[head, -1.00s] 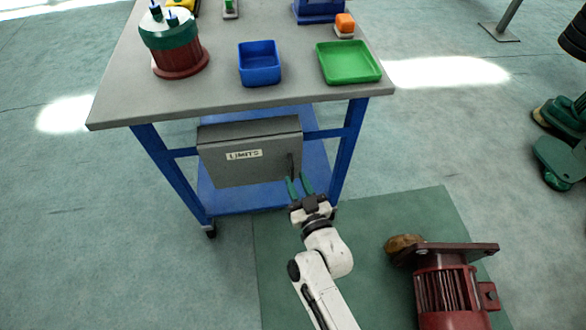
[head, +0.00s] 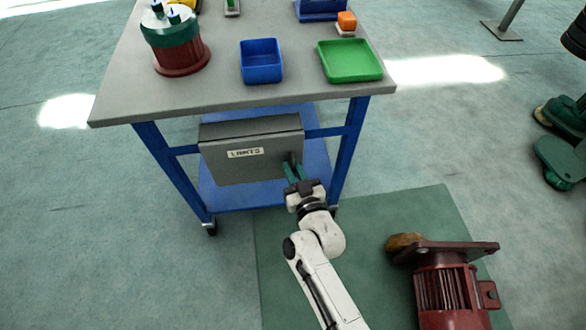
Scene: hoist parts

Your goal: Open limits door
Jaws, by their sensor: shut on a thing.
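The limits door is the grey front of a box (head: 235,166) under the tabletop, with a white LIMITS label (head: 245,153). It looks closed.
The grey table (head: 130,107) on a blue wheeled frame (head: 345,150) holds a blue bin (head: 260,75), a green tray (head: 350,75) and a red-green drum (head: 180,55). A red motor (head: 445,285) lies at the lower right. Floor left of the table is clear.

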